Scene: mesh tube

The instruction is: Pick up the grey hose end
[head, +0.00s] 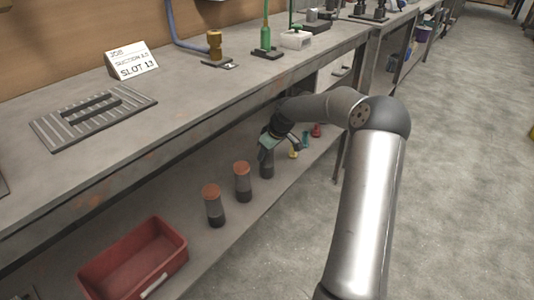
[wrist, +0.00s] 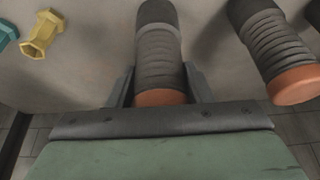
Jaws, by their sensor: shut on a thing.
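The grey hose end (wrist: 158,45) is a ribbed grey cylinder with a dark lower end and an orange-brown top face. In the wrist view it lies between the two fingers of my gripper (wrist: 160,86), which is shut on it near the orange end. In the head view my gripper (head: 268,148) reaches down over the lower shelf, and the hose end (head: 267,169) shows below it, apparently upright at shelf level. Whether its base touches the shelf I cannot tell. My gripper hides its top in the head view.
Two similar orange-topped cylinders (head: 243,182) (head: 213,207) stand to the left on the shelf (head: 235,235). A red bin (head: 135,262) is farther left. Yellow (head: 293,154), teal (head: 305,140) and red (head: 316,130) fittings are to the right. The bench top (head: 190,95) overhangs behind.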

